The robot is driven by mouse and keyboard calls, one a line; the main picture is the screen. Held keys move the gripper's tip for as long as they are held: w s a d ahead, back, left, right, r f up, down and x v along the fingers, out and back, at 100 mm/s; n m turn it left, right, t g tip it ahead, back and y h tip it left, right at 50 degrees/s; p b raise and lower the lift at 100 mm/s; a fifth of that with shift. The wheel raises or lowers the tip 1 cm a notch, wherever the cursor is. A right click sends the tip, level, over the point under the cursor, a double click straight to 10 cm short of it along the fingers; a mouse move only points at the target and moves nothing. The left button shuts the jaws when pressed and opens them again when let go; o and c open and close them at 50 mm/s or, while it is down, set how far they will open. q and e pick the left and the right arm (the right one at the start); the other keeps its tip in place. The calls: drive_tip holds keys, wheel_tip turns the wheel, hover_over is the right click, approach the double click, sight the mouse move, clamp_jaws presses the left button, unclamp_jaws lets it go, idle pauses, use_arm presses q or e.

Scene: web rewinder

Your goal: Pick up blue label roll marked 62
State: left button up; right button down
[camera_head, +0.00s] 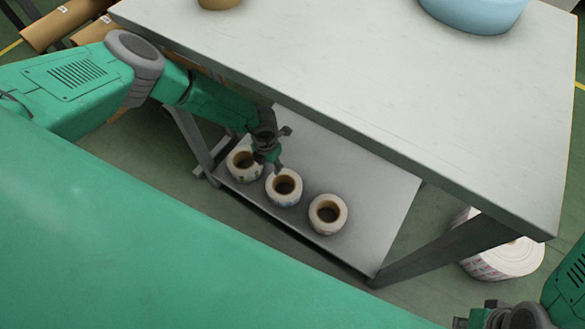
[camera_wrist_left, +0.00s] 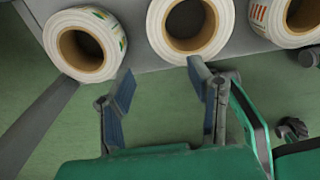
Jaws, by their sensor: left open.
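Three white label rolls with brown cores sit in a row on the lower shelf: a left roll (camera_head: 243,162), a middle roll (camera_head: 284,187) and a right roll (camera_head: 328,214). No number 62 is readable, and I cannot tell which roll is the blue one. My right gripper (camera_head: 497,319) is partly cut off.
The pale tabletop (camera_head: 380,75) overhangs the shelf (camera_head: 367,200). A table leg (camera_head: 445,250) stands at the right. A large white roll (camera_head: 503,258) lies on the floor beyond it. A light-blue roll (camera_head: 475,12) and a brown roll (camera_head: 219,3) are on the tabletop.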

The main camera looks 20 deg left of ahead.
sight(272, 177)
use_arm(q)
drive_tip(key=shift+w+a+f+n, duration=0.2)
drive_tip(key=shift+f+n, duration=0.1)
drive_tip(key=shift+f, duration=0.2)
wheel_tip(272, 177, down, 8)
drive_tip(key=b, duration=0.4)
drive_tip(key=shift+b, duration=0.3)
drive_tip(key=f+b, duration=0.2)
drive_tip(key=f, duration=0.1)
drive_tip(key=f+b, duration=0.1)
drive_tip(key=f, duration=0.1)
drive_tip(key=shift+w+b, duration=0.25)
drive_tip(key=shift+b, duration=0.05)
drive_tip(key=shift+r, duration=0.1)
clamp_jaws()
